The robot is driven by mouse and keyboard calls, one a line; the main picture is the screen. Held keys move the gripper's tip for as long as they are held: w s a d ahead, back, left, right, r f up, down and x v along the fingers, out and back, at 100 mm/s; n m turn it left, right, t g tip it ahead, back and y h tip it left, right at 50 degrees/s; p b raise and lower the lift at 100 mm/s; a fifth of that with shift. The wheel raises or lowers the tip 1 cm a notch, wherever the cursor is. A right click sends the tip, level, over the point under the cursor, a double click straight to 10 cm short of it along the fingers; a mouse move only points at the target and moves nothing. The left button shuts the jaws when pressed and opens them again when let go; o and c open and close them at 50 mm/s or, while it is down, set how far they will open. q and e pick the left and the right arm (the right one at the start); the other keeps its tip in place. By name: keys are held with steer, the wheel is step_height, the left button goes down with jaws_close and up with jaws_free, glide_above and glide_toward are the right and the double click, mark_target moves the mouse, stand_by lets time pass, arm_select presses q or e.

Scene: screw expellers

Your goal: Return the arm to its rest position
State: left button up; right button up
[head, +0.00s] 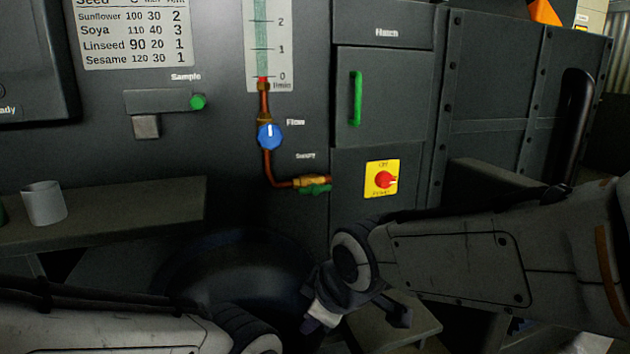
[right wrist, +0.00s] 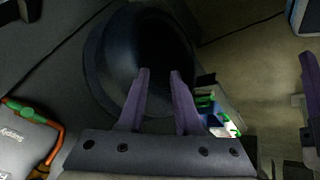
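My right arm comes in from the right in the head view, and its gripper (head: 350,300) hangs low in front of the dark machine, small and dark there. In the right wrist view the two purple fingers of my right gripper (right wrist: 160,75) stand apart with nothing between them, in front of a dark round tub (right wrist: 108,62). My left arm lies along the lower left of the head view, and its gripper is not clear there. A purple finger-like part (right wrist: 308,75) at the right edge of the right wrist view may belong to my left gripper.
The machine front carries a blue flow knob (head: 270,136), a green supply valve (head: 315,190), a red-yellow switch (head: 382,179) and a hatch with a green handle (head: 356,98). A grey cup (head: 44,204) stands on a shelf (head: 130,207) at left.

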steer(key=s+d+f+m+g+h+p, duration=0.1)
steer(key=s+d+m+g+p, duration=0.15)
steer(key=s, duration=0.65)
steer(key=s+d+f+m+g+h+p, duration=0.1)
steer(key=s+d+m+g+p, duration=0.15)
steer(key=s, duration=0.65)
arm_select(q)
step_height(320, 180, up, 44)
steer(key=p, duration=3.6)
steer(key=shift+f+p, duration=0.15)
steer(key=shift+p, duration=0.25)
arm_select(e)
step_height(320, 180, up, 37)
steer(key=shift+m+g, duration=0.3)
steer(key=shift+w+a+r, duration=0.1)
steer(key=shift+a, duration=0.1)
